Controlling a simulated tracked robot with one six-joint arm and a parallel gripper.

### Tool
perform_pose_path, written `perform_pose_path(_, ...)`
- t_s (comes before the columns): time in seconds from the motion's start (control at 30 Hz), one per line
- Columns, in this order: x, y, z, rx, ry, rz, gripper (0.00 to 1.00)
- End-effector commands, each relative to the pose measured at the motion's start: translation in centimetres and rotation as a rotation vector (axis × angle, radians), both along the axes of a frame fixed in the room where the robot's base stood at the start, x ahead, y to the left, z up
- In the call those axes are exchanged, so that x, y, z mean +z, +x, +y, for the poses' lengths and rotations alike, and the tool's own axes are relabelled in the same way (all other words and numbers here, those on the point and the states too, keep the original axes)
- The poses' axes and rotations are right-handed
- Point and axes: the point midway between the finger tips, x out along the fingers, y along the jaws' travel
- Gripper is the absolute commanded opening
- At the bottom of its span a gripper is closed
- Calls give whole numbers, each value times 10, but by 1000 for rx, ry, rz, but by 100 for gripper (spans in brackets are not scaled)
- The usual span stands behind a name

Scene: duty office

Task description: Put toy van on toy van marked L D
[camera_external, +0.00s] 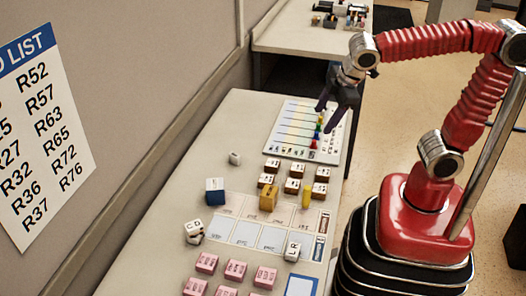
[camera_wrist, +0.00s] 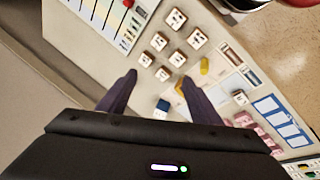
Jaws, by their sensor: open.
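A white toy van (camera_external: 193,232) with dark letters on top, perhaps L D, stands at the left of the table. Another white van-like piece (camera_external: 292,250), marked with what looks like R, stands to its right, beside the card grid; a similar white piece shows in the wrist view (camera_wrist: 240,97). A small white piece (camera_external: 235,158) lies farther back; its marking is too small to read. My gripper (camera_external: 337,106) is open and empty, raised above the table near the board. Its spread dark fingers show in the wrist view (camera_wrist: 158,77).
A blue cube (camera_external: 215,191), an orange block (camera_external: 268,198) and a yellow cylinder (camera_external: 306,198) stand around the card grid (camera_external: 246,233). Several brown-sided blocks (camera_external: 293,186) and pink blocks (camera_external: 235,270) form groups. A board with coloured pegs (camera_external: 290,130) lies behind. A wall borders the left.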

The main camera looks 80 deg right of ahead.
Motion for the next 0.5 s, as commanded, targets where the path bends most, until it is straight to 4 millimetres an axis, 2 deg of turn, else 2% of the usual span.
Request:
perform_pose_path(0.03,0,-12,-5,-43,32,-18,59)
perform_pose_path(0.2,-7,-44,-14,-177,141,-74,59)
perform_pose_path(0.5,-23,-90,-22,-396,316,-167,59)
